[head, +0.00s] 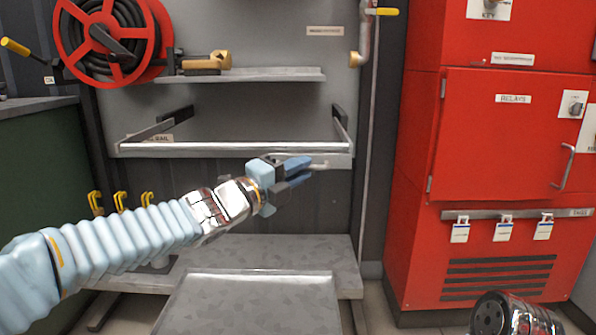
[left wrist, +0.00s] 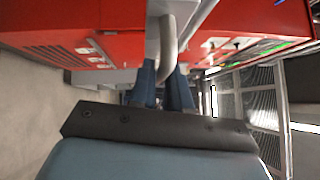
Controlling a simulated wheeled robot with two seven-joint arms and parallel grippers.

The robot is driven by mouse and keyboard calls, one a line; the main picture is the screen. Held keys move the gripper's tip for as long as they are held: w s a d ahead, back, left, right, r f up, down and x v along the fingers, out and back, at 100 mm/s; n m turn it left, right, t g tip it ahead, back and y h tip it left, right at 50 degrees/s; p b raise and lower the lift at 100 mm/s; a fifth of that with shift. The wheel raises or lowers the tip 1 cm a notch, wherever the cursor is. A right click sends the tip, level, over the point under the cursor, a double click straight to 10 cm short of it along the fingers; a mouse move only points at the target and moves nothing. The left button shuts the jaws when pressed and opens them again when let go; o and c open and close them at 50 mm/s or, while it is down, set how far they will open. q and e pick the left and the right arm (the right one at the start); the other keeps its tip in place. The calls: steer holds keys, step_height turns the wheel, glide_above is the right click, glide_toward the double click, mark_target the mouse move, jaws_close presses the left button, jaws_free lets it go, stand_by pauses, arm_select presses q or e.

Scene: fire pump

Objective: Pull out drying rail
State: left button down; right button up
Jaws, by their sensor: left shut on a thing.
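The drying rail (head: 230,150) is a pale metal bar frame on the grey wall panel, with side arms running back to the wall and a partly hidden label at its left. A curved grey handle (head: 320,165) sits at its right front end. My left gripper (head: 300,168) reaches in from the left, its blue fingers at that handle. In the left wrist view the fingers (left wrist: 163,90) are shut around the curved handle (left wrist: 168,45). My right gripper is not in view; a shiny metal part, likely mine, shows at the bottom right.
A red cabinet (head: 490,180) marked RELAYS stands at the right. A hose reel (head: 108,40) and a shelf (head: 260,75) are above the rail. A grey bench (head: 250,300) lies below, and a green-sided counter (head: 40,170) stands at the left. A thin vertical pipe (head: 368,120) runs right of the rail.

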arm_select(q)
steer(key=c, duration=1.2)
jaws_free()
steer(key=shift+o, duration=0.2)
steer(key=v, duration=1.3)
steer(key=shift+s+a+p, duration=0.2)
steer(key=shift+a+p, duration=0.2)
steer(key=shift+f, duration=0.1)
